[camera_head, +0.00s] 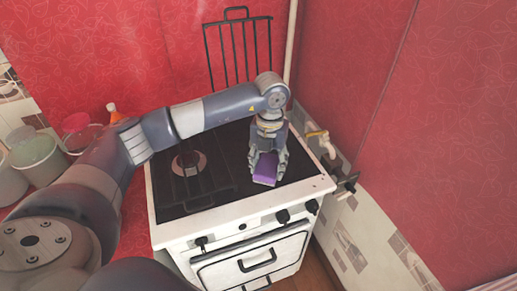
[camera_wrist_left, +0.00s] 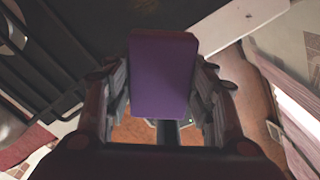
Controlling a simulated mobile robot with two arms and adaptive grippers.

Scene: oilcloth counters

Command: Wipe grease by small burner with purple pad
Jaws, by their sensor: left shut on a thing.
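A purple pad (camera_head: 265,169) is held between the fingers of my left gripper (camera_head: 267,160), which is shut on it. The pad is low over the right front part of the black stove top (camera_head: 228,152); I cannot tell if it touches. The wrist view shows the pad (camera_wrist_left: 163,75) between both fingers of my left gripper (camera_wrist_left: 165,105). A round burner (camera_head: 189,163) shows at the left of the stove top. No grease can be made out, and my arm and gripper hide part of the top. My right gripper is not in view.
A black grate (camera_head: 238,55) stands upright at the back against the red wall. A tap and pipe (camera_head: 320,137) are close to the stove's right side. Knobs (camera_head: 283,215) line the white front. Several pots and containers (camera_head: 36,155) are at the left.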

